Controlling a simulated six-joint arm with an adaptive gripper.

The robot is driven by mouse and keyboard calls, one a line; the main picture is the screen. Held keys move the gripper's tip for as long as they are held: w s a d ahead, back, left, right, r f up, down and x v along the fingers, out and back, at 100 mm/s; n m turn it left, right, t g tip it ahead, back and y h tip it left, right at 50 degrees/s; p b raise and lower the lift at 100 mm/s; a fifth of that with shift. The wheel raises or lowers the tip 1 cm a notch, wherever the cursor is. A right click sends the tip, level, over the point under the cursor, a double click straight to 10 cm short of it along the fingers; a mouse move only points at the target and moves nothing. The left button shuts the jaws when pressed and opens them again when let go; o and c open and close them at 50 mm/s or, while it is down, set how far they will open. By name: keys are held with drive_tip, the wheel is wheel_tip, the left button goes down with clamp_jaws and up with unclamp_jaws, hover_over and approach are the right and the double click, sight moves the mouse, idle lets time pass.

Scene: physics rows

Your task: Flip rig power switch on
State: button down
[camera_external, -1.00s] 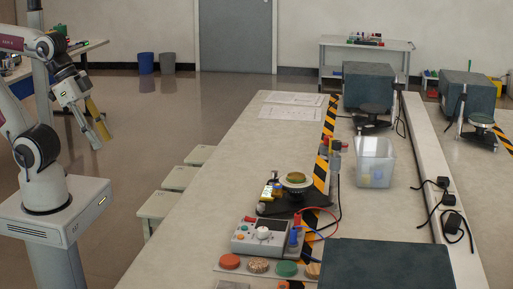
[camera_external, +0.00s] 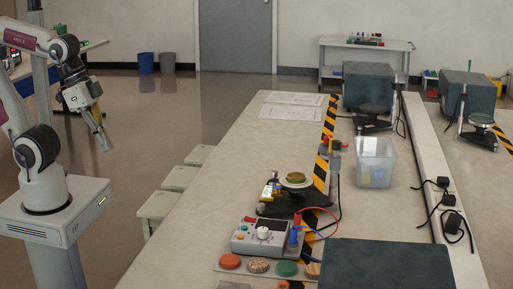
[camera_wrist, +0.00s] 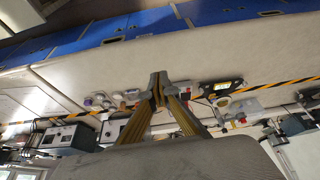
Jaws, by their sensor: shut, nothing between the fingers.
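The rig (camera_external: 290,204), a black base carrying a round pale turntable with a greenish disc, sits on the long bench. I cannot make out which part is the power switch. My gripper (camera_external: 105,148) is far left of the bench, pointing down in free air. In the wrist view its fingertips (camera_wrist: 158,88) meet, with nothing between them.
Coloured discs (camera_external: 258,265) lie before the meter box, beside a dark panel (camera_external: 385,265). A clear bin (camera_external: 374,160) stands behind right. Stools (camera_external: 180,178) line the bench's left side.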

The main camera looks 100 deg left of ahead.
drive_tip(key=shift+w+a+g, duration=0.5)
drive_tip(key=shift+w, duration=0.95)
hover_over(247, 217)
drive_tip(key=s, duration=0.2)
wheel_tip(247, 217, down, 7)
drive_tip(key=shift+s+g, duration=0.25)
drive_tip(key=shift+g, duration=0.05)
drive_tip(key=shift+f, duration=0.15)
drive_tip(key=x, duration=0.8)
drive_tip(key=s+x, duration=0.1)
drive_tip(key=x, duration=0.3)
drive_tip(key=shift+d+f, duration=0.15)
drive_tip(key=shift+x, duration=0.75)
drive_tip(key=shift+s+f, duration=0.1)
drive_tip(key=shift+s, duration=0.2)
